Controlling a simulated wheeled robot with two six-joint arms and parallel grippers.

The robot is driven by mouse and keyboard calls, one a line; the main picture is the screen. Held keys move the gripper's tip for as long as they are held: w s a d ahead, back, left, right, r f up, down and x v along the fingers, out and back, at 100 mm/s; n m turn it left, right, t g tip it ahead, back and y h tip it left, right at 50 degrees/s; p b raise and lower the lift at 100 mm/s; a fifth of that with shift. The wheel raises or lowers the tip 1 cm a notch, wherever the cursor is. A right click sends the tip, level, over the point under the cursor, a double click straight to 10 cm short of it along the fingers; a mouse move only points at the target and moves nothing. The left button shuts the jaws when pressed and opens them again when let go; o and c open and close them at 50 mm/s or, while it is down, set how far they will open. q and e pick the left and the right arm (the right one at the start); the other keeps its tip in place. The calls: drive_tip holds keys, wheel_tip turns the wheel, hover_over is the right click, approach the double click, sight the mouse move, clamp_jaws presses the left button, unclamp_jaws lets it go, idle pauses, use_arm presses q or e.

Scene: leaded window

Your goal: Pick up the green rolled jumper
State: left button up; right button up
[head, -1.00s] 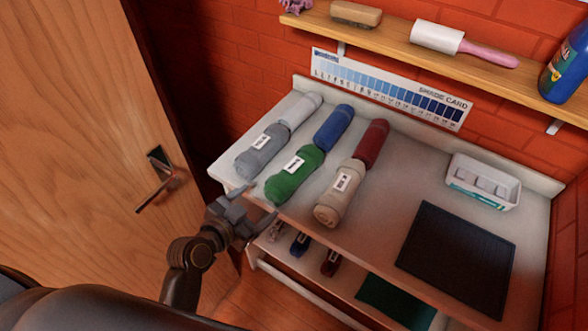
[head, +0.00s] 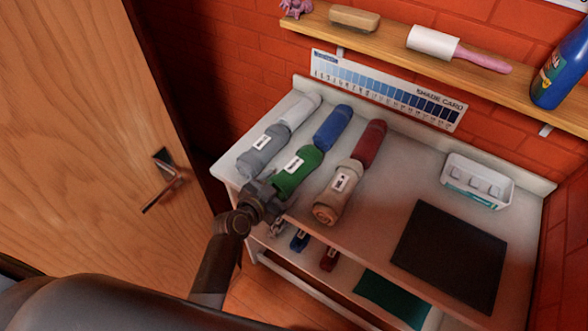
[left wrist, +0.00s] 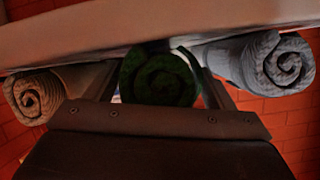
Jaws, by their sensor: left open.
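The green rolled jumper (head: 298,170) lies on the white shelf top with a white label on it, between a grey roll and a beige roll. My left gripper (head: 274,196) is at its near end, in front of the shelf edge, and covers part of that end in the head view. In the left wrist view the dark green spiral end (left wrist: 158,80) shows between the two spread fingers of the left gripper (left wrist: 156,72), which is open. Whether the fingers touch the roll I cannot tell. My right gripper is not in view.
The grey roll (head: 262,148) and beige roll (head: 338,190) lie close on either side. A blue roll (head: 333,126) is behind the green one, a red roll (head: 369,143) behind the beige. A dark mat (head: 450,258) and white caddy (head: 477,182) are at right. A lower shelf sits beneath.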

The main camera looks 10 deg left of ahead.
use_arm(q)
drive_tip(key=shift+w+d+f, duration=0.2)
drive_tip(key=shift+w+f, duration=0.05)
drive_tip(key=shift+w, duration=0.3)
drive_tip(key=c, duration=0.9)
drive_tip(key=shift+r, duration=0.15)
